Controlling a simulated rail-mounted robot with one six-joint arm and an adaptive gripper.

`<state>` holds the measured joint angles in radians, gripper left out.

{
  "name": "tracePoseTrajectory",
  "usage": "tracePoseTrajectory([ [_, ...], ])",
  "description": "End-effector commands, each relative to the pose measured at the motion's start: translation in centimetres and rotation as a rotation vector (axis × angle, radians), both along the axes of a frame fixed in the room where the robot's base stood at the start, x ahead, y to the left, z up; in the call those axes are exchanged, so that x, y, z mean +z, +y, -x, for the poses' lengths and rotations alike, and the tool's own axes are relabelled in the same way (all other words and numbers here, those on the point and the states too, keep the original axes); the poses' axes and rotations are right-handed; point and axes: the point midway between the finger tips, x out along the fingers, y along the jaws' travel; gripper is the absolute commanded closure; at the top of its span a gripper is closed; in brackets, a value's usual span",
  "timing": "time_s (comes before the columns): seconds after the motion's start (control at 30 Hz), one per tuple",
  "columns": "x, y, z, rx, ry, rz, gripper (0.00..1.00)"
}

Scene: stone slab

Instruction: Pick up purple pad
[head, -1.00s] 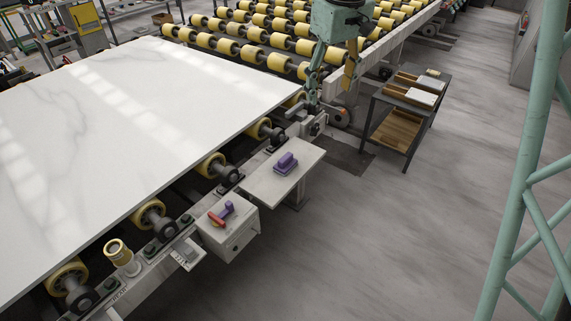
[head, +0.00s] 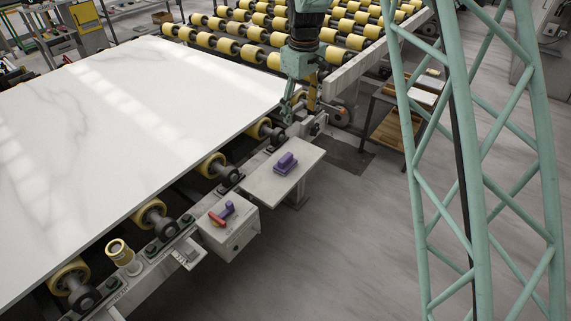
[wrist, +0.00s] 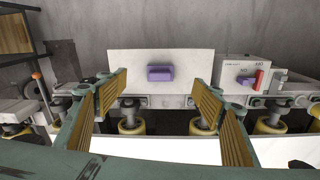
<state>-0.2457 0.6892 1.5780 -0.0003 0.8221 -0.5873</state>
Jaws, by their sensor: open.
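The purple pad (head: 286,163) is a small block with a raised handle. It lies on a light grey side shelf (head: 262,183) beside the stone slab. In the wrist view the pad (wrist: 160,74) sits on the shelf (wrist: 195,62), above centre and between the lines of my two fingers. My gripper (head: 299,108) is over the slab's far right corner, beyond the pad and apart from it. In the wrist view my gripper (wrist: 160,95) is open, its ridged yellow finger faces wide apart with nothing held.
A grey control box (head: 228,230) with a purple knob and a red handle (head: 216,218) stands beside the shelf. The white slab (head: 130,120) lies on yellow rollers. A cart (head: 385,125) stands behind my lattice column. Open floor (head: 340,250) lies right of the shelf.

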Motion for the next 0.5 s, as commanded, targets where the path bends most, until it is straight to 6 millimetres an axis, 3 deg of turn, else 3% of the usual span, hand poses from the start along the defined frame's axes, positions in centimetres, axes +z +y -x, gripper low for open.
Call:
tracePoseTrajectory([
  [0.5, -10.1, 4.2, -3.9, 0.114, 0.039, 0.013, 0.39],
])
